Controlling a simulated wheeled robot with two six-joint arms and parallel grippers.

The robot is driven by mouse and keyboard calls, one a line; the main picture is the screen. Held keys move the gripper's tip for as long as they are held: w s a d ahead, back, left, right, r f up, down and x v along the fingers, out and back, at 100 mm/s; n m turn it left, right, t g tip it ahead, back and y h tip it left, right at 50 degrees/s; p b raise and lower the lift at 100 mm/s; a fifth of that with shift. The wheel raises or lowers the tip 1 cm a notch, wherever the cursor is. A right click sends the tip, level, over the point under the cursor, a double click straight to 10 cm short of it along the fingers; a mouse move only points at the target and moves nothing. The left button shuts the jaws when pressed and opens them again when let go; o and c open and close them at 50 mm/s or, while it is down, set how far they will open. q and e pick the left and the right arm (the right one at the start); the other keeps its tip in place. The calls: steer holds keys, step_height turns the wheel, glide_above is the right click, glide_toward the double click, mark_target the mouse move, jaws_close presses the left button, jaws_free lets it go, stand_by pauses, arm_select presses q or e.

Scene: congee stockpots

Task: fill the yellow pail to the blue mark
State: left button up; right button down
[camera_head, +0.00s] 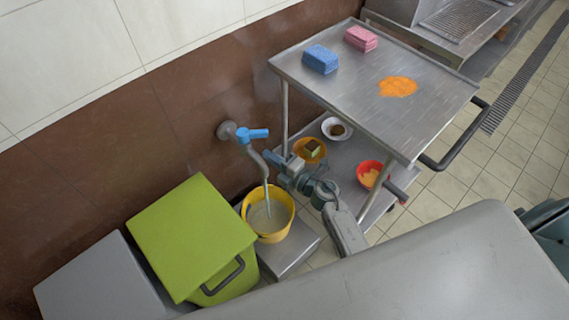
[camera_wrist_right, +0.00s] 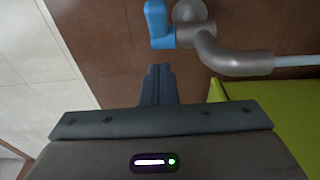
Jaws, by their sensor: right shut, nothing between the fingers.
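The yellow pail (camera_head: 286,221) stands upright on a low grey stand below the wall tap (camera_head: 229,131). The tap has a blue handle (camera_head: 256,134) and a bent grey spout. A pale stream of water (camera_head: 267,199) runs from the spout into the pail, and greyish water shows inside. I cannot make out a blue mark on the pail. My right gripper (camera_head: 271,157) is shut and empty, right of the spout and just below the handle. In the right wrist view its closed fingers (camera_wrist_right: 157,73) point near the blue handle (camera_wrist_right: 157,22), apart from it. My left gripper is not in view.
A green box (camera_head: 190,235) with a dark handle stands left of the pail. A steel trolley (camera_head: 340,85) at the right holds blue and pink sponges (camera_head: 320,59) and an orange spill (camera_head: 397,86) on top. Bowls (camera_head: 370,173) sit on its lower shelf. Tiled floor lies beyond.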

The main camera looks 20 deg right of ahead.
mark_target(256, 137)
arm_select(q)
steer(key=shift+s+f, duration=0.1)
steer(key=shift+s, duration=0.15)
arm_select(e)
steer(key=shift+w, duration=2.75)
steer(key=shift+d, duration=0.15)
